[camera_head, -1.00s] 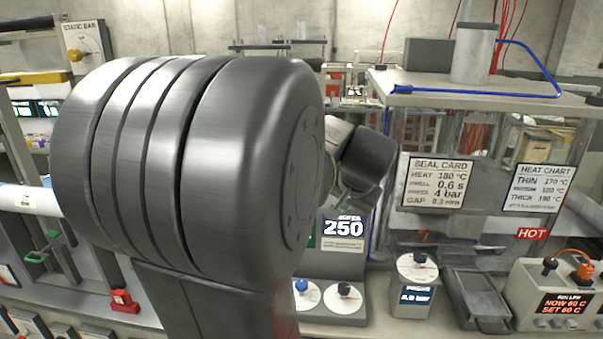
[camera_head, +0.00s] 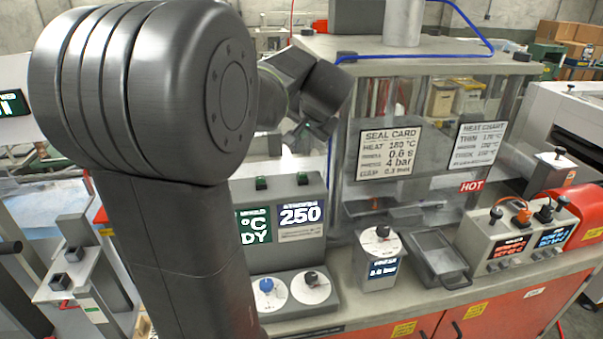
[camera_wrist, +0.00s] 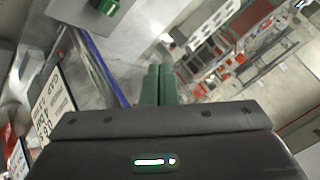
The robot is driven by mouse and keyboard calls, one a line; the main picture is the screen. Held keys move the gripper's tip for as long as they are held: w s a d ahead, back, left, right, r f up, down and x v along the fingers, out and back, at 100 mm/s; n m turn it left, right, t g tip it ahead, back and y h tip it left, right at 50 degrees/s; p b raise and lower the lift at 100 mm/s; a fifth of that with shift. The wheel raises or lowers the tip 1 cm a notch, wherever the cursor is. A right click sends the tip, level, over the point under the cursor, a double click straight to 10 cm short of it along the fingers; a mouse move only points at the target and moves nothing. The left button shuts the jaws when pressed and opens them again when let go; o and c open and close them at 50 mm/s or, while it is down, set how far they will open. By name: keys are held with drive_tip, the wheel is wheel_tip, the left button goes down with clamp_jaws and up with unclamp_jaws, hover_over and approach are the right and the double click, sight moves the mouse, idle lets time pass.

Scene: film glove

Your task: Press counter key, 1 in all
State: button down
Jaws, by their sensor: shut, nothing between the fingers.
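A grey control box (camera_head: 290,240) on the bench has a display reading 250 (camera_head: 301,214) with a small header I cannot read surely. A green key (camera_head: 303,179) sits on its top edge above that display, and another green key (camera_head: 261,183) sits to its left. A green key (camera_wrist: 107,6) also shows at the top left of the wrist view; I cannot tell which one. My gripper (camera_wrist: 160,84) is shut and empty, its green fingers together and apart from that key. In the head view it is above the box, partly hidden by my arm.
The sealing press (camera_head: 430,60) stands right of the box, with a seal card (camera_head: 388,151) and a HOT label. Two dials (camera_head: 311,288), a small gauge box (camera_head: 380,256), a metal tray (camera_head: 435,260) and a heater controller (camera_head: 515,235) are on the bench.

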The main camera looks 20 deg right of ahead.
drive_tip(key=b, duration=0.6)
hover_over(303, 180)
drive_tip(key=shift+f, duration=4.4)
drive_tip(key=shift+f, duration=0.1)
drive_tip(key=shift+f+b, duration=0.3)
drive_tip(key=shift+b, duration=0.25)
drive_tip(key=shift+f+b, duration=0.45)
drive_tip(key=shift+f, duration=0.05)
drive_tip(key=shift+r+p, duration=0.65)
drive_tip(key=shift+r, duration=0.3)
drive_tip(key=shift+r, duration=0.1)
drive_tip(key=shift+r+p, duration=1.8)
drive_tip(key=shift+r, duration=0.6)
